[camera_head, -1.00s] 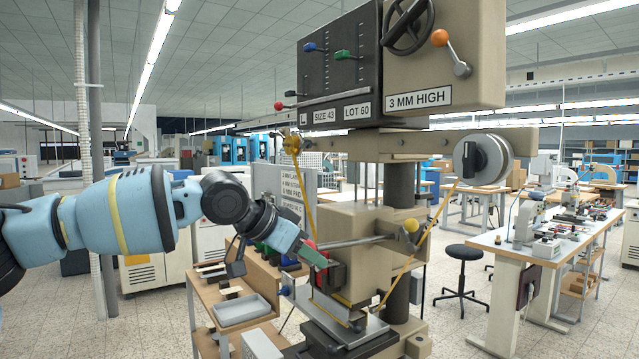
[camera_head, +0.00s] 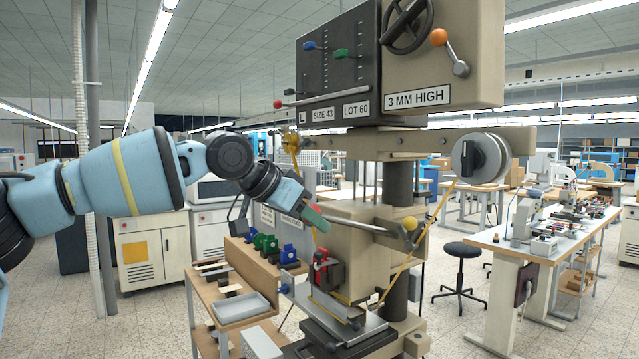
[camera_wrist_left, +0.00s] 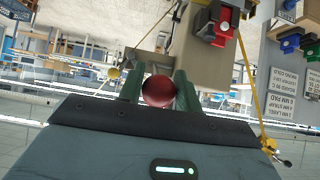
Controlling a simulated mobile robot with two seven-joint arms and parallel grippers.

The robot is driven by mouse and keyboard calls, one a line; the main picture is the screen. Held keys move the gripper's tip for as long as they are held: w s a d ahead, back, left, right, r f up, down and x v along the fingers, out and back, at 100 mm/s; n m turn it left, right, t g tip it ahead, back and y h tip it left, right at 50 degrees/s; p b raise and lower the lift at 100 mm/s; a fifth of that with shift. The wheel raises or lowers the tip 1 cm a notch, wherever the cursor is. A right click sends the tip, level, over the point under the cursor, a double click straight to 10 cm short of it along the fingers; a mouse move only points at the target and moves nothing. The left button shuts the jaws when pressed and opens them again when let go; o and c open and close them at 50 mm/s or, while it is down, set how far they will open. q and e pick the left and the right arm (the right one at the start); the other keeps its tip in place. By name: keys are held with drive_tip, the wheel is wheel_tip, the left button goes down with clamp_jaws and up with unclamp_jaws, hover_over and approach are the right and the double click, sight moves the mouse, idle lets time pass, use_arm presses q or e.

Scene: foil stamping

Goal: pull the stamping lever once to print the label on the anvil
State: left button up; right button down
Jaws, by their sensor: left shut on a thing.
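My left gripper (camera_head: 315,218) is shut on the red ball knob (camera_wrist_left: 158,92) of the stamping lever. The lever's grey bar (camera_head: 362,226) slopes down to the right from the gripper, towards the hub near a yellow ball (camera_head: 409,224). The press's flat grey work plate (camera_head: 368,331) is below, under the stamping head. I cannot make out a label on the anvil there. My right gripper is not in view.
The yellow foil band (camera_head: 432,225) runs from the right reel (camera_head: 480,158) down to the head. A red-and-black block (camera_head: 321,268) is below the gripper. A wooden stand (camera_head: 205,295) with a grey tray (camera_head: 241,307) stands left. Benches stand behind at right.

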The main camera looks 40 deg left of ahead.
use_arm(q)
drive_tip(key=shift+w+d+r, duration=0.1)
drive_tip(key=shift+w+r, duration=0.15)
drive_tip(key=shift+r, duration=0.5)
drive_tip(key=shift+w+d+r, duration=0.1)
drive_tip(key=shift+w+r, duration=0.1)
drive_tip(key=shift+r, duration=0.5)
drive_tip(key=shift+w+r, duration=0.25)
drive_tip(key=shift+r, duration=0.5)
drive_tip(key=shift+w+d+r, duration=0.1)
drive_tip(key=shift+w+r, duration=0.25)
drive_tip(key=shift+r, duration=0.3)
drive_tip(key=shift+w+d+r, duration=0.1)
drive_tip(key=shift+w+r, duration=0.25)
drive_tip(key=shift+r, duration=0.75)
drive_tip(key=o, duration=1.2)
drive_tip(key=shift+w+f, duration=0.1)
drive_tip(key=shift+f, duration=0.15)
drive_tip(key=shift+f, duration=0.15)
